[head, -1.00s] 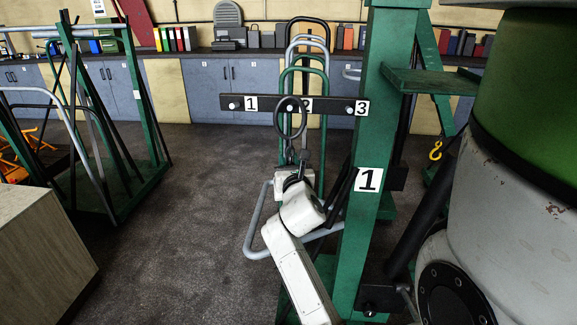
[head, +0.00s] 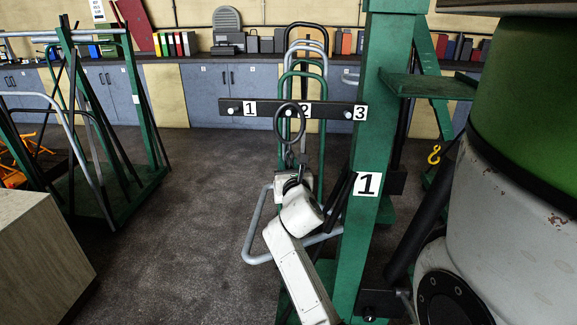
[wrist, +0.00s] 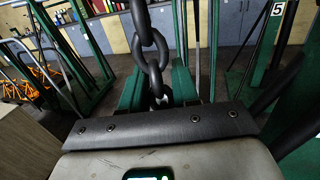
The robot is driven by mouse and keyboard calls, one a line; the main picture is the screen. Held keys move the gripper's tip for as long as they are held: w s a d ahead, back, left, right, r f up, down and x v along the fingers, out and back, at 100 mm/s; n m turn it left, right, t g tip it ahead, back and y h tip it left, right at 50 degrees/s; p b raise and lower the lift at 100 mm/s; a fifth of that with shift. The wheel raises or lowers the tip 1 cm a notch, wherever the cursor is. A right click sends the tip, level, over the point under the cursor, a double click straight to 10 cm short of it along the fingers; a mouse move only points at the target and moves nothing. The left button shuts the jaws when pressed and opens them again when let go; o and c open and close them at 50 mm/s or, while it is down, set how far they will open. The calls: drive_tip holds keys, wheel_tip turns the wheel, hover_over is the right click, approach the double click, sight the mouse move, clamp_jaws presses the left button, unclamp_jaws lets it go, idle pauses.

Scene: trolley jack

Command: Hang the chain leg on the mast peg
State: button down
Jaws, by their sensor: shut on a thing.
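The green mast (head: 372,140) carries a black crossbar (head: 268,109) with pegs at labels 1, 2 and 3. The dark ring (head: 276,124) at the top of the chain leg stands upright in front of the crossbar. In the picture it encircles the peg 2 area; whether the peg passes through it, I cannot tell. Chain links (wrist: 152,62) run down from it, large in the wrist view. In the head view my gripper (head: 297,180) is below the ring, partly hidden by my wrist.
A green rack with bars (head: 110,180) stands at the left, above a pale block (head: 40,245). A grey tubular frame (head: 256,225) and upright hoops stand behind the mast. A large green and white body (head: 520,200) fills the right. Open floor (head: 190,230) lies left of the mast.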

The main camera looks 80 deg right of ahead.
drive_tip(key=c, duration=0.8)
unclamp_jaws()
drive_tip(key=shift+o, duration=0.2)
drive_tip(key=shift+f, duration=0.2)
drive_tip(key=v, duration=1)
drive_tip(key=shift+s+a, duration=0.2)
drive_tip(key=shift+a, duration=0.15)
drive_tip(key=shift+r, duration=0.1)
drive_tip(key=w+a+f+m+y, duration=0.3)
drive_tip(key=a+f+m+y, duration=0.2)
drive_tip(key=a+f+m, duration=0.3)
drive_tip(key=w+a+f+m+y, duration=0.3)
drive_tip(key=a+f+m+y, duration=0.25)
drive_tip(key=a+f, duration=0.35)
drive_tip(key=s+a+f+m+g+y, duration=0.2)
drive_tip(key=s+a+f+m+y, duration=0.1)
drive_tip(key=a, duration=0.5)
drive_tip(key=s+a+f+m+g+y, duration=0.3)
drive_tip(key=s+a+f+m, duration=0.1)
drive_tip(key=a, duration=0.5)
drive_tip(key=shift+s+a+f+m, duration=0.3)
drive_tip(key=shift+f+m, duration=0.3)
drive_tip(key=shift+m, duration=0.35)
